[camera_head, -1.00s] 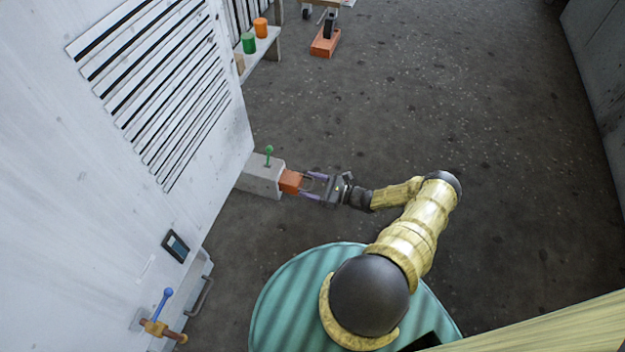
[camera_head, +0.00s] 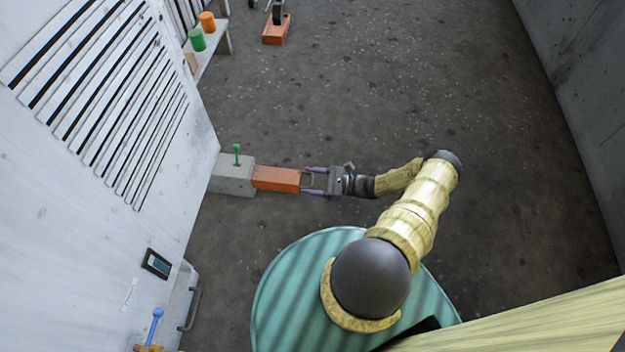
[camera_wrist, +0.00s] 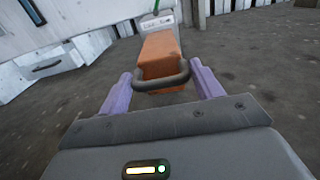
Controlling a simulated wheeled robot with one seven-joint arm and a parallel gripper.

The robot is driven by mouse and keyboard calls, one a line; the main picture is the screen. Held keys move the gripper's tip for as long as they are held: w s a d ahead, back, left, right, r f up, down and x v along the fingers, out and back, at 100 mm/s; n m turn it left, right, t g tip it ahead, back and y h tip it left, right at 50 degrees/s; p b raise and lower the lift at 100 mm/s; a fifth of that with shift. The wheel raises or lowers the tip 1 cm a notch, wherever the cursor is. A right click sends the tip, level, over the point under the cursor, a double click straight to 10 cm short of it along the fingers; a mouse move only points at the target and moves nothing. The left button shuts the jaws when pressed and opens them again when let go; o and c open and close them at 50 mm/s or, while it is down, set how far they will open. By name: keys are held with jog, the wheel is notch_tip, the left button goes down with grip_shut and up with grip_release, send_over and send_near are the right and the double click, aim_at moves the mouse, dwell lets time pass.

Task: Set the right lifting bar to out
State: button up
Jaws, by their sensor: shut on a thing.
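The orange lifting bar (camera_head: 276,179) sticks out to the right from a grey block-shaped holder (camera_head: 233,175) at the foot of the white housing. A green-knobbed pin (camera_head: 237,154) stands on top of the holder. In the wrist view the bar (camera_wrist: 161,57) runs away from me to the holder, with a dark loop handle (camera_wrist: 160,84) on its near end. My gripper (camera_head: 312,181) is shut on that handle. Its purple fingers (camera_wrist: 162,88) lie at the handle's left and right sides.
The white housing wall (camera_head: 75,190) with louvres fills the left. A shelf with green (camera_head: 197,40) and orange (camera_head: 207,22) cylinders stands behind. The floor at right is open up to a grey wall.

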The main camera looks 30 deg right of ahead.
jog(key=shift+s+d, duration=0.2)
jog(key=shift+d, duration=0.1)
jog(key=o, duration=1.1)
jog(key=shift+o, duration=0.8)
jog(key=p+v, duration=0.3)
jog(key=v, duration=1.4)
jog(key=shift+s+d, duration=0.1)
jog(key=shift+d, duration=0.05)
